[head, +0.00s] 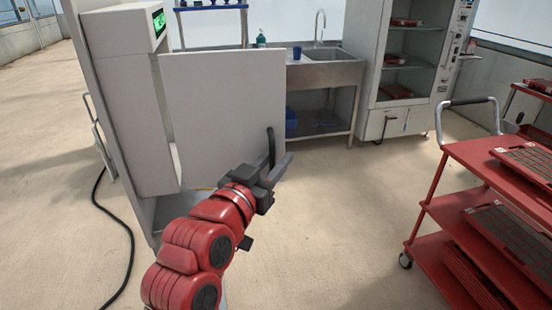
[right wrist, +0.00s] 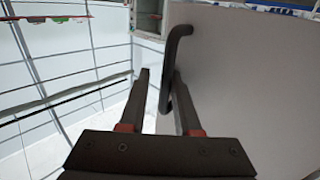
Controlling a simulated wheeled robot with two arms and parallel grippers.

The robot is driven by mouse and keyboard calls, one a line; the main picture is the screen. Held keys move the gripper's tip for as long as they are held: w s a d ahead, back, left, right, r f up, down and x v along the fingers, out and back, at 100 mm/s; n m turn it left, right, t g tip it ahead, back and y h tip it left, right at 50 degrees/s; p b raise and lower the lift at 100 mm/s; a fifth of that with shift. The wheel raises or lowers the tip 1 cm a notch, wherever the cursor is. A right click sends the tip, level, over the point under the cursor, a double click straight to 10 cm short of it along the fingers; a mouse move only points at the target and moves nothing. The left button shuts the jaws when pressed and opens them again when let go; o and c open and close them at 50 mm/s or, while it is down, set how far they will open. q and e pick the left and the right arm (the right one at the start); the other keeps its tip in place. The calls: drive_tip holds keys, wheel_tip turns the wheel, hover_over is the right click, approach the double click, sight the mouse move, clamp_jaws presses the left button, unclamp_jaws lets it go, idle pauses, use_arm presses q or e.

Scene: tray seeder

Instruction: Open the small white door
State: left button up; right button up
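The small white door (head: 222,120) is swung out from the white machine cabinet (head: 130,110), with a gap beside its left edge. Its dark bar handle (head: 271,147) is near the door's right edge and also shows in the right wrist view (right wrist: 170,70). My right gripper (head: 278,164) is at the handle's lower end. In the right wrist view its fingers (right wrist: 160,85) are apart, with the handle's lower part between them, close to the right finger. I cannot tell whether they touch. My left gripper is not in view.
A red cart (head: 450,205) with red trays stands at the right. A metal sink table (head: 325,72) and a glass-fronted cabinet (head: 405,60) stand behind. A black cable (head: 130,245) lies on the floor at the left. The middle floor is clear.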

drive_tip(key=shift+w+a+f, duration=0.15)
drive_tip(key=shift+a+f, duration=0.15)
drive_tip(key=shift+a, duration=0.2)
drive_tip(key=shift+d+r, duration=0.2)
drive_tip(key=shift+r, duration=0.1)
idle(0.5)
drive_tip(key=v, duration=0.7)
drive_tip(key=shift+s, duration=0.3)
drive_tip(key=shift+w+a, duration=0.1)
